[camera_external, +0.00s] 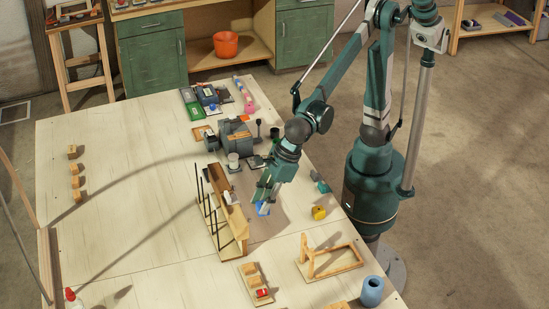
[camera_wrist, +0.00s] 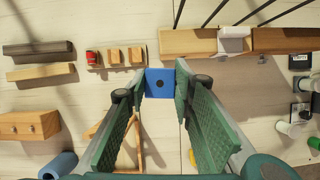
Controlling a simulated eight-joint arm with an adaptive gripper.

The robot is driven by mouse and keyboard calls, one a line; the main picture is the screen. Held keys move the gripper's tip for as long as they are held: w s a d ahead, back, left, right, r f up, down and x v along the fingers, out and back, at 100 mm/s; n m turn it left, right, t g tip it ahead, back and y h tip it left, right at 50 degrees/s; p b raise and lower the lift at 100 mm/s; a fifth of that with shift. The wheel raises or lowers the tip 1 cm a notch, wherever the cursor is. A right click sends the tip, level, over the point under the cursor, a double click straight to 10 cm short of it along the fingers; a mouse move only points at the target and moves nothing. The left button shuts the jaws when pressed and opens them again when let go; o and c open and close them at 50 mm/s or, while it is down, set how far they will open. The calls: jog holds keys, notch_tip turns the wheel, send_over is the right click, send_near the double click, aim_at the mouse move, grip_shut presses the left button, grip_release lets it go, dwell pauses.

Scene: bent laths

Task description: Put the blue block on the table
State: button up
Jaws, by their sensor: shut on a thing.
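In the external view the blue block (camera_external: 262,209) shows at the lower end of my gripper (camera_external: 265,202), just right of a wooden rack with dark rods (camera_external: 240,222). The fingers partly hide it there. I cannot tell whether it touches the table (camera_external: 150,215) or hangs a little above it.
A grey machine (camera_external: 235,136) stands behind the rack. A yellow object (camera_external: 319,212), a wooden frame (camera_external: 330,260), a small tray of blocks (camera_external: 256,284) and a blue cylinder (camera_external: 372,291) lie in front and right. Wooden cubes (camera_external: 75,182) line the left; the table's left middle is clear.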

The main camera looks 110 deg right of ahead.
jog(key=s+a+n, duration=0.1)
jog(key=s+a, duration=0.2)
jog(key=a, duration=0.2)
notch_tip(320, 180, down, 11)
dwell(0.3)
jog(key=shift+f, duration=0.15)
jog(key=shift+f+b, duration=0.95)
jog(key=shift+f, duration=2)
jog(key=shift+f+b, duration=0.6)
jog(key=shift+f, duration=1.3)
jog(key=shift+f, duration=0.15)
